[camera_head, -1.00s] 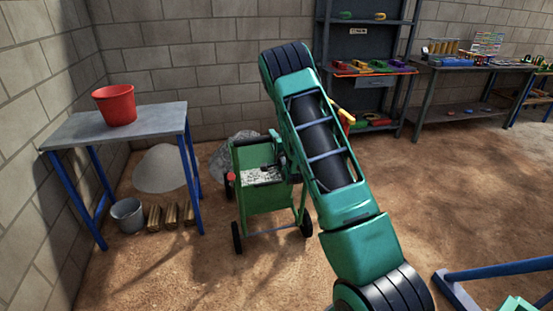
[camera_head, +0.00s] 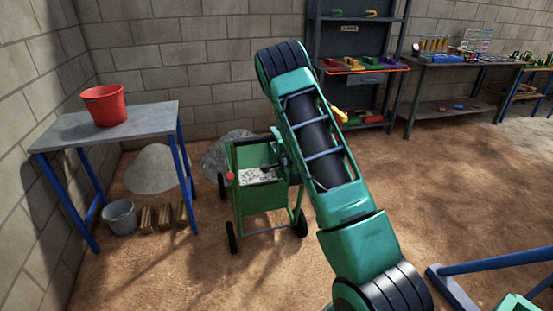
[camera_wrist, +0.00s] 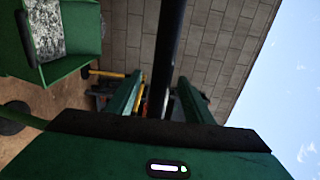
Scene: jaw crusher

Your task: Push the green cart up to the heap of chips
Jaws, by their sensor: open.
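The green cart (camera_head: 262,203) stands upright on its wheels on the sandy floor, with pale speckled material (camera_head: 257,176) in its tray. In the wrist view the cart's green body (camera_wrist: 72,68) is at the upper left. My gripper (camera_wrist: 160,80) is open, with a dark bar (camera_wrist: 167,45) running between its two green fingers; I cannot tell if they touch it. In the head view my arm hides part of the cart's right side. A dark grey heap (camera_head: 214,160) lies just behind the cart, partly hidden by it. A lighter heap (camera_head: 150,172) lies farther left, beyond the table.
A grey-topped table (camera_head: 150,120) with blue legs carries a red bucket (camera_head: 105,104). A metal bucket (camera_head: 120,217) and several brass-coloured blocks (camera_head: 165,217) are on the floor below. A shelf (camera_head: 360,95) and workbench (camera_head: 470,68) line the back wall. A blue frame (camera_head: 490,268) is at lower right.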

